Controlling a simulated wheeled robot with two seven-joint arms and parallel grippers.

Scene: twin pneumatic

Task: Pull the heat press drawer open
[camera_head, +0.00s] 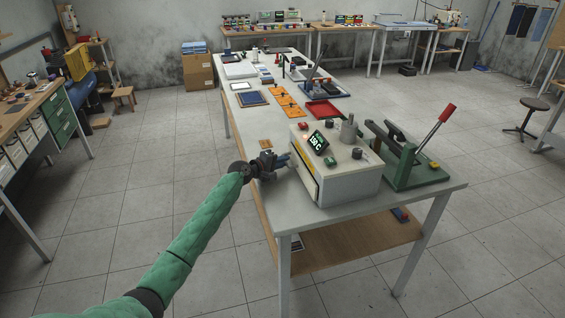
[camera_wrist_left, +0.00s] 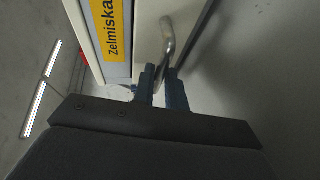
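The heat press (camera_head: 345,182) is a pale box on the near end of the long table, with a lit display on top. Its front faces left and carries a yellow label, which reads "Zelmiska" in the left wrist view (camera_wrist_left: 110,28). A bent metal drawer handle (camera_wrist_left: 168,40) stands out from the pale front beside the label. My left gripper (camera_head: 284,160) is at this front. In the left wrist view its two blue-grey fingers (camera_wrist_left: 162,88) are close together with the handle's lower part between them. The drawer shows no clear gap. My right gripper is out of view.
A green lever press (camera_head: 410,165) with a red handle stands right of the heat press. A red tray (camera_head: 322,110) and orange plates (camera_head: 287,105) lie farther back on the table (camera_head: 240,125).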

